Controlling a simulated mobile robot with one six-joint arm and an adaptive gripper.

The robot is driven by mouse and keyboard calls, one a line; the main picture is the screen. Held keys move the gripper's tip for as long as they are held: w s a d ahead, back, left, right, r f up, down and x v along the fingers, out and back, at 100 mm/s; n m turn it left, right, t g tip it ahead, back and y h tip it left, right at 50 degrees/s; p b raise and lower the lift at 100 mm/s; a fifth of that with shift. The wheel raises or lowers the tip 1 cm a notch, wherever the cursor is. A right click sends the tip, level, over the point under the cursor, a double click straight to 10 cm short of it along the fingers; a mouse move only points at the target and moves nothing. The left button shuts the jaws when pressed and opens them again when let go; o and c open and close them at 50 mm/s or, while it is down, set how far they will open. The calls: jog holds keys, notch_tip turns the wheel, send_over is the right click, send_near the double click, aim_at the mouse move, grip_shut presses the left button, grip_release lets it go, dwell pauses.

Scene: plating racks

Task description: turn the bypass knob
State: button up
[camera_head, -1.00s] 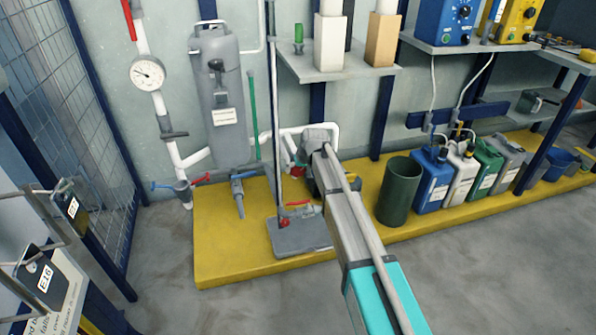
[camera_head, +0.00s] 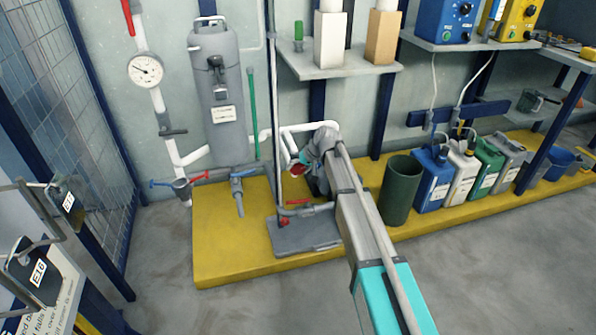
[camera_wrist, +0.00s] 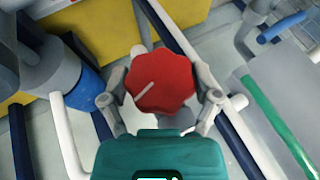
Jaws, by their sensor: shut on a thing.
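The red lobed bypass knob (camera_wrist: 161,80) sits between the two grey fingers of my gripper (camera_wrist: 162,84) in the wrist view. The fingers are shut on it from left and right. A pale raised line runs slantwise across its face. In the head view the red knob (camera_head: 299,172) shows in part on the white pipework, left of my wrist. My wrist and arm hide much of the area around it, and the fingers are hard to make out there.
A grey tank (camera_head: 215,85) and a pressure gauge (camera_head: 146,70) are on the wall at left. White pipe (camera_head: 292,129) runs behind my wrist. A dark green bin (camera_head: 399,190) and several canisters stand to the right on the yellow platform (camera_head: 225,262).

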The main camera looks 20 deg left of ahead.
jog(key=g+y+b, duration=0.1)
jog(key=y+b, duration=0.1)
jog(key=m+g+y+b, duration=0.1)
jog(key=y+b, duration=0.1)
jog(key=b, duration=0.1)
jog(key=shift+f, duration=0.35)
jog(key=shift+r+m+g+y+b, duration=0.1)
jog(key=shift+m+g+y+b, duration=0.2)
jog(key=shift+y+b, duration=0.75)
jog(key=shift+r+y+b, duration=0.15)
jog(key=shift+y+b, duration=0.2)
jog(key=shift+b, duration=0.05)
jog(key=shift+r, duration=0.1)
jog(key=o, duration=1)
jog(key=shift+c, duration=0.2)
jog(key=shift+r+h+p, duration=0.15)
jog(key=shift+h+p, duration=0.25)
jog(key=shift+p, duration=0.45)
